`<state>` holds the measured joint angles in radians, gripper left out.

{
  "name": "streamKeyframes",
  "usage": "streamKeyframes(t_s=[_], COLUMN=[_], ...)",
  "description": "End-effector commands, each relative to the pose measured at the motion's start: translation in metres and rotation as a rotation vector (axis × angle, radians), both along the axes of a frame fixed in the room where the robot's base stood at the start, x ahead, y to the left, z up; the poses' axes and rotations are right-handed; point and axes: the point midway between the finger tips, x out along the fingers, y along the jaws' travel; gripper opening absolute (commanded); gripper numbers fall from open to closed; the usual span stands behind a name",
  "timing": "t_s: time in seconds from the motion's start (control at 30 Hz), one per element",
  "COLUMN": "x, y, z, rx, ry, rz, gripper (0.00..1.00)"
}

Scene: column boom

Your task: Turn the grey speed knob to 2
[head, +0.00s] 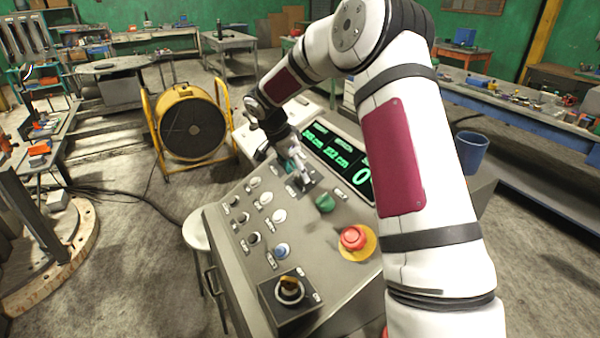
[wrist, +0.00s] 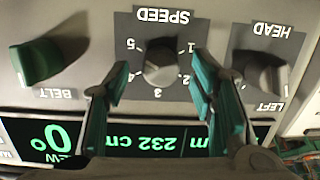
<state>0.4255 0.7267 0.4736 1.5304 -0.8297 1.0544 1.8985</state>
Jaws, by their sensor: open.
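The grey speed knob (wrist: 161,62) sits on a dark square plate under the word SPEED, with numbers 1 to 5 around it. The wrist view shows the lettering upside down. I cannot tell which number the knob points to. My gripper (wrist: 160,75) is open, with one teal-padded finger on each side of the knob. I see no clear contact between fingers and knob. In the head view my gripper (head: 298,178) is low over the console's upper part and mostly hides the speed knob.
The green belt knob (wrist: 45,62) and the grey head knob (wrist: 262,72) flank the speed knob. A green-digit display (head: 338,160) lies close by. The console also has a red mushroom button (head: 353,238), a blue button (head: 282,250) and a black-and-yellow switch (head: 290,289).

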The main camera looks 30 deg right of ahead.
Motion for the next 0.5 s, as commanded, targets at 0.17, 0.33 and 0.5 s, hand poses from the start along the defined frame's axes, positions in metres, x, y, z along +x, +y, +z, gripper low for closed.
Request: streamKeyframes(t_s=[0.17, 0.33, 0.5], x=[0.000, 0.001, 0.001], y=[-0.005, -0.006, -0.006], z=[-0.013, -0.015, -0.015], rx=[0.001, 0.000, 0.000], ry=[0.001, -0.001, -0.001], rz=[0.000, -0.001, 0.000], gripper=[0.51, 0.51, 0.48])
